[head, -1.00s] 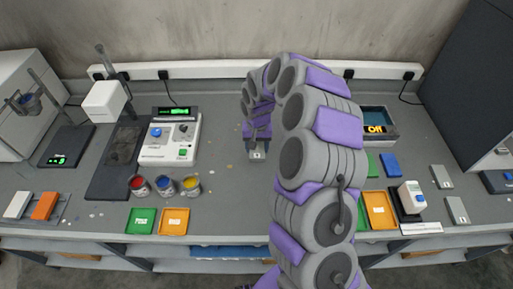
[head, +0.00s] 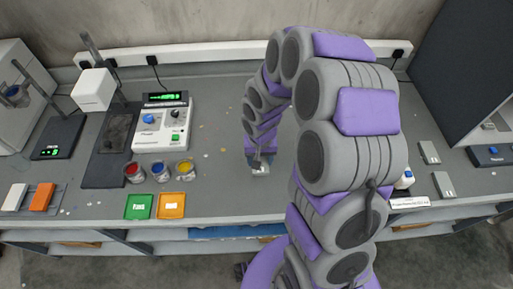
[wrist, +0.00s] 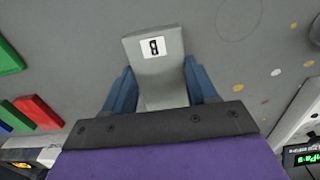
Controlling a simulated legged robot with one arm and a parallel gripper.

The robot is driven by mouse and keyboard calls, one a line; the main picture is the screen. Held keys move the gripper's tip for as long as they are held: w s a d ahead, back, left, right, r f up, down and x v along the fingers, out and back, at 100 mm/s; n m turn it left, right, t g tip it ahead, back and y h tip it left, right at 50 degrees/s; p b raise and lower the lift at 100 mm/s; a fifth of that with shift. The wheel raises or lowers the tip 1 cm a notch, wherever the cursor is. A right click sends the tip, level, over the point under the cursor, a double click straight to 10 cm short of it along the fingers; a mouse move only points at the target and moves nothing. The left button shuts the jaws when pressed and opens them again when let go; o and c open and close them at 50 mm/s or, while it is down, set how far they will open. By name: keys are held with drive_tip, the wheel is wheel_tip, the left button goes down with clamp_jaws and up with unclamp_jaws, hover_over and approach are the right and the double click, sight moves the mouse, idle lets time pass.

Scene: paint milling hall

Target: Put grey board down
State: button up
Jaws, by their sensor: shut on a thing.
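My gripper (head: 260,158) is over the middle of the grey bench (head: 225,195), in the head view. It is shut on the grey board (wrist: 157,55), a small flat grey piece with a white label bearing a black mark. In the wrist view the board sits between the blue fingers of my gripper (wrist: 158,78). Its end also shows below the gripper in the head view (head: 261,170). I cannot tell whether the board touches the bench.
Left of the gripper are a white device (head: 161,128) with a green display, three paint cans and the green (head: 139,206) and orange (head: 171,205) trays. Other grey pieces (head: 444,184) lie at the right. My arm hides the right middle; bench around the gripper is clear.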

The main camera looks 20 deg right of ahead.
drive_tip(key=shift+s+r, duration=0.1)
drive_tip(key=shift+s, duration=0.8)
drive_tip(key=w+d+r+n, duration=0.1)
drive_tip(key=w+r+n, duration=0.1)
drive_tip(key=w+r, duration=0.7)
drive_tip(key=shift+w, duration=1.55)
